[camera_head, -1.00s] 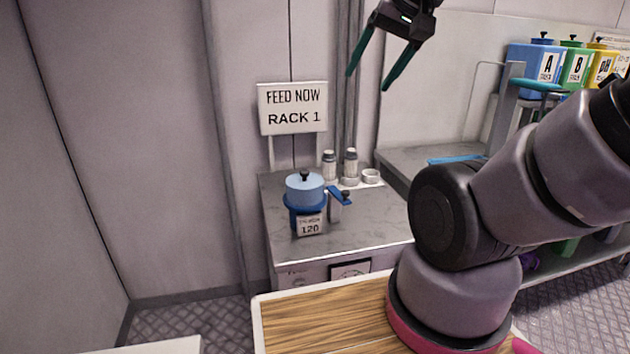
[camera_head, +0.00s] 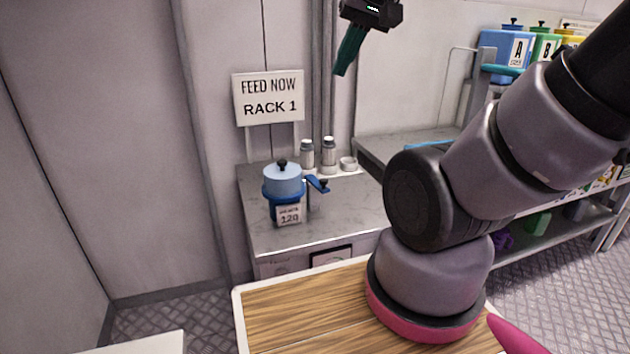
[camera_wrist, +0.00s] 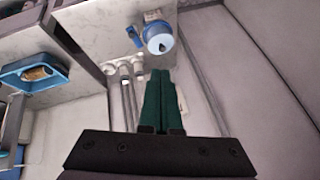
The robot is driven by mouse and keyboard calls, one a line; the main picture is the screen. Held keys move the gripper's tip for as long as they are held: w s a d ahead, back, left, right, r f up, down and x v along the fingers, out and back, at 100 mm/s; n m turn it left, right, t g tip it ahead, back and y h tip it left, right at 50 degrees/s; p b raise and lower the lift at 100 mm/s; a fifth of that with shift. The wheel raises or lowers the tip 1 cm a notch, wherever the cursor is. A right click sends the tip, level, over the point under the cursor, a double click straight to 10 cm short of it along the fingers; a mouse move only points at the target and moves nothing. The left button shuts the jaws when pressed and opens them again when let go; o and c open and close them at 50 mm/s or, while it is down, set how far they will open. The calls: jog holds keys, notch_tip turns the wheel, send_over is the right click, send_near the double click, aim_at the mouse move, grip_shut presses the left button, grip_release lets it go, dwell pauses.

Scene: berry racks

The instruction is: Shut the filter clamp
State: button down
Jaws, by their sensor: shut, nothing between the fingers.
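The filter (camera_head: 283,181) is a light blue lidded pot with a black knob, in a darker blue holder labelled 120, on the grey counter. A blue clamp lever with a dark knob (camera_head: 318,185) sticks out to its right on a grey post. Whether the clamp is latched I cannot tell. In the wrist view the filter (camera_wrist: 159,38) is at the top, upside down, with the blue lever (camera_wrist: 133,36) beside it. My gripper (camera_head: 341,72) is shut and empty, high above the counter. Its green fingers (camera_wrist: 158,72) are together in the wrist view, apart from the filter.
A "FEED NOW RACK 1" sign (camera_head: 268,97) stands behind the filter. Two small bottles (camera_head: 328,153) and a white ring (camera_head: 348,163) stand at the counter's back. Blue, green and yellow containers (camera_head: 507,52) stand on the right. A blue tray (camera_wrist: 36,73) shows in the wrist view.

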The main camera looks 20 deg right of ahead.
jog(key=w+a+f+n+g+h, duration=0.1)
jog(key=w+a+f+n+h, duration=0.2)
jog(key=w+f+n, duration=0.3)
jog(key=w+a+f+n+g+h, duration=0.1)
jog(key=w+f+n, duration=0.4)
jog(key=f+n, duration=0.5)
jog(key=w+a+f+n+g+h, duration=0.1)
jog(key=w+a+f+n+h, duration=0.3)
jog(key=f+n, duration=0.4)
notch_tip(320, 180, down, 3)
jog(key=w+h, duration=0.1)
jog(key=w, duration=0.1)
jog(key=shift+w+a+r+n+g, duration=0.2)
jog(key=shift+w+a+n+g, duration=0.1)
jog(key=shift+n+g, duration=0.1)
send_near(322, 186)
notch_tip(322, 186, down, 4)
jog(key=shift+w+d+f, duration=0.1)
jog(key=shift+w+d, duration=0.15)
jog(key=shift+d, duration=0.4)
jog(key=shift+w+d, duration=0.2)
jog(key=shift+d, duration=0.45)
jog(key=shift+d, duration=0.15)
